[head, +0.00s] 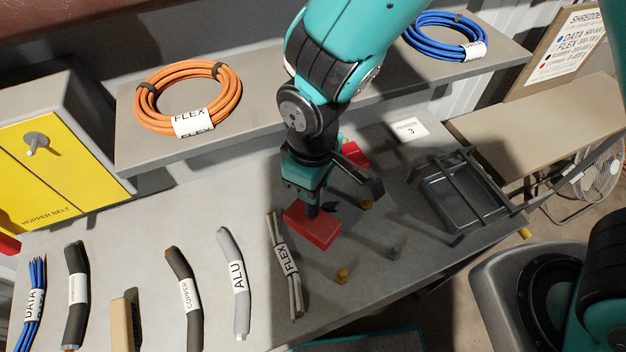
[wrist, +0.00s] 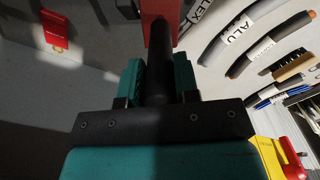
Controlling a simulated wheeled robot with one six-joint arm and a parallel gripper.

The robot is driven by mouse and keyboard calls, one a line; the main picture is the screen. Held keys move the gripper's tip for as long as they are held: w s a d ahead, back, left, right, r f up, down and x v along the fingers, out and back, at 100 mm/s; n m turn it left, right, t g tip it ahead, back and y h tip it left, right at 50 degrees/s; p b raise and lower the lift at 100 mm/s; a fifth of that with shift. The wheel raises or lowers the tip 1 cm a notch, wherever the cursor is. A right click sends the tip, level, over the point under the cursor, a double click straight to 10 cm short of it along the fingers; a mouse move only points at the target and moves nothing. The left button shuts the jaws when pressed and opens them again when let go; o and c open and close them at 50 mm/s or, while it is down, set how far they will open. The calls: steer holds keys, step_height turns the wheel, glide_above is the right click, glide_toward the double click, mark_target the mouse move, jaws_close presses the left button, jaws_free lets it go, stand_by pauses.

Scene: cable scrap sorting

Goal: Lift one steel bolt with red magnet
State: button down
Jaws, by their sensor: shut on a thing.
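My gripper (head: 312,203) is shut on the black upright handle of the red magnet (head: 314,226), a red block low over the bench, beside the FLEX cable piece. I cannot tell whether it touches the bench. In the wrist view the handle (wrist: 160,65) stands between my gripper's two teal fingers, with the red magnet (wrist: 159,18) beyond. A small grey piece (head: 393,251), possibly a steel bolt, lies to the right of the magnet. Brass-coloured pieces lie in front (head: 342,275) and behind (head: 367,205). The magnet's underside is hidden, so I cannot see whether a bolt clings there.
Several cable pieces, including ALU (head: 238,285) and FLEX (head: 286,262), lie at the left and front. A grey tray (head: 448,216) stands at the right. A second red object (head: 355,154) lies behind my wrist. An orange coil (head: 150,100) rests on the shelf.

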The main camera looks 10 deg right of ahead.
steer(key=shift+f, duration=0.3)
stand_by(0.6)
steer(key=shift+r, duration=0.1)
stand_by(0.4)
